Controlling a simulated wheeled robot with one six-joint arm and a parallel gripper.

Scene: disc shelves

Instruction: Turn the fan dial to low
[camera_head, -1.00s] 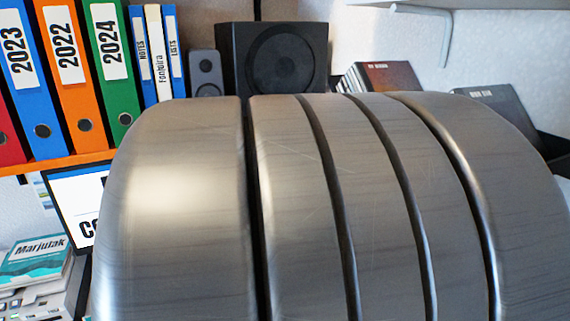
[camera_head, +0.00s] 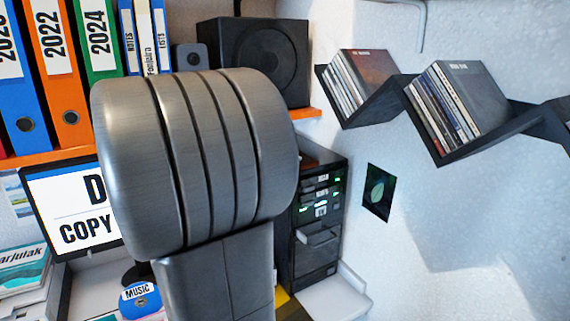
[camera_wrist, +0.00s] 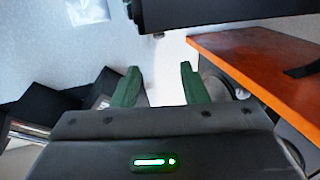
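I cannot make out a fan or its dial in either view; my own grey arm covers the middle of the head view. In the wrist view my gripper (camera_wrist: 159,80) has two green fingers set well apart, with nothing between them. Behind the gap is pale wall or floor. In the head view the gripper is hidden behind my arm.
An orange shelf (camera_wrist: 250,60) lies right of my fingers, with a dark box (camera_wrist: 220,12) above. The head view shows binders (camera_head: 57,70), a speaker (camera_head: 262,55), a black computer tower (camera_head: 312,225), a monitor (camera_head: 72,212) and a black zigzag disc shelf (camera_head: 480,145).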

